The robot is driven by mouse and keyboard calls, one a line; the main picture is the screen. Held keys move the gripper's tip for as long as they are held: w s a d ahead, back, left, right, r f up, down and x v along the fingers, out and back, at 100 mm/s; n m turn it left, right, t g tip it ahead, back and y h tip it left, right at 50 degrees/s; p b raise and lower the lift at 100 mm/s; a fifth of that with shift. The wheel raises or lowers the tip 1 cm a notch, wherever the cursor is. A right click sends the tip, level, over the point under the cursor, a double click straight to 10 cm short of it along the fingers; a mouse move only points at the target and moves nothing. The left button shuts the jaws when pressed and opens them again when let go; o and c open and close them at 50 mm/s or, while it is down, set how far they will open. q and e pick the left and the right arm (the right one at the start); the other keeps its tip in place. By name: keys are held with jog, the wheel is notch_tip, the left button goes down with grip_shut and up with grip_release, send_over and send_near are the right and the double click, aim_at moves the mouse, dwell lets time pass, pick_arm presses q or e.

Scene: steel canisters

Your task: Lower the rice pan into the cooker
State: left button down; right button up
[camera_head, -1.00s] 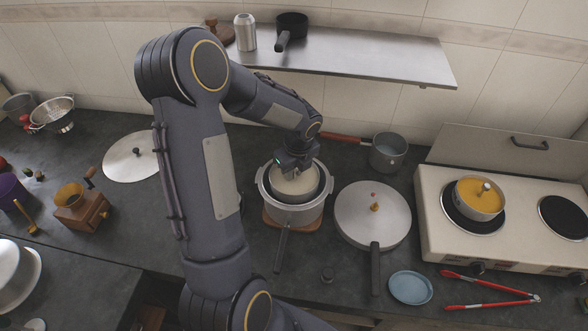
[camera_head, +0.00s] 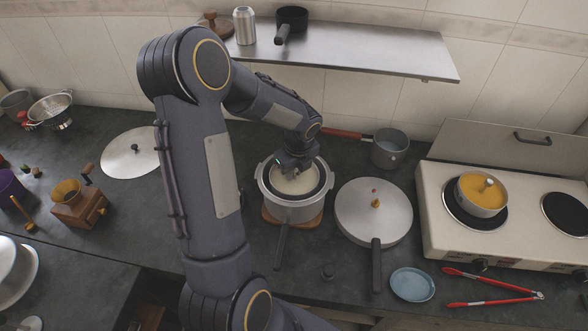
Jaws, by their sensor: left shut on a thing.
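The cooker (camera_head: 292,210) is a silver pot with a long dark handle pointing toward the front, standing on a wooden board on the dark counter. The rice pan (camera_head: 323,187) is a dark-rimmed pan with pale rice in it. It sits within the cooker's rim; whether it rests on the bottom is hidden. My left gripper (camera_head: 287,172) reaches down at the pan's back left edge and is shut on the pan. Its fingertips are mostly hidden by the wrist. My right gripper is not in view.
A round lid (camera_head: 373,213) with a dark handle lies right of the cooker. A grey saucepan (camera_head: 389,150) stands behind it. A stove (camera_head: 500,235) with a pot of yellow food (camera_head: 482,193) is at the right. A steel shelf (camera_head: 360,55) hangs above the back of the counter.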

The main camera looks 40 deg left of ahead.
aim_at(294, 183)
pick_arm(q)
jog(key=shift+f+b, duration=2.45)
jog(key=shift+f, duration=0.8)
jog(key=c, duration=1.2)
grip_release()
jog(key=shift+r, duration=0.1)
jog(key=r, duration=0.4)
jog(key=d+r, duration=0.1)
jog(key=r, duration=0.2)
jog(key=shift+s, duration=0.15)
jog(key=shift+d+r, duration=0.1)
jog(key=shift+r, duration=0.25)
